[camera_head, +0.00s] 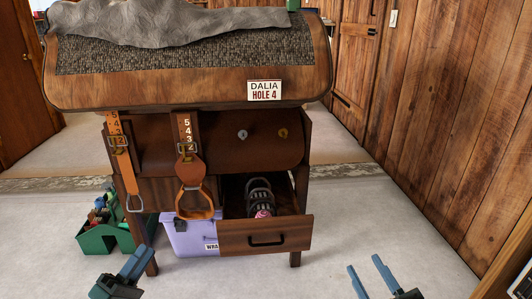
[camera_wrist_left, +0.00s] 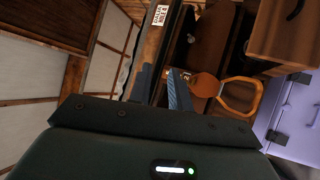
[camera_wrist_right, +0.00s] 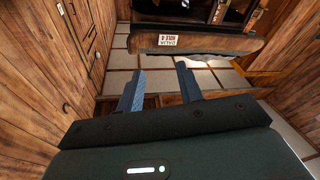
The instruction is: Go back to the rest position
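My left gripper (camera_head: 135,264) is low at the left front of the wooden saddle stand, in the air and empty. In the left wrist view its two blue fingers (camera_wrist_left: 162,88) stand apart, with the orange stirrup beyond them. My right gripper (camera_head: 368,277) is low at the right, over bare floor. Its fingers also show apart and empty in the right wrist view (camera_wrist_right: 160,88). Neither gripper touches anything that I can see.
The stand has an open drawer (camera_head: 290,234) holding dark ring-like items and something pink. An orange stirrup (camera_head: 213,205) hangs beside it. A lilac box (camera_head: 190,240) and a green caddy (camera_head: 95,239) stand on the floor. The floor at right is clear up to the plank wall (camera_head: 455,120).

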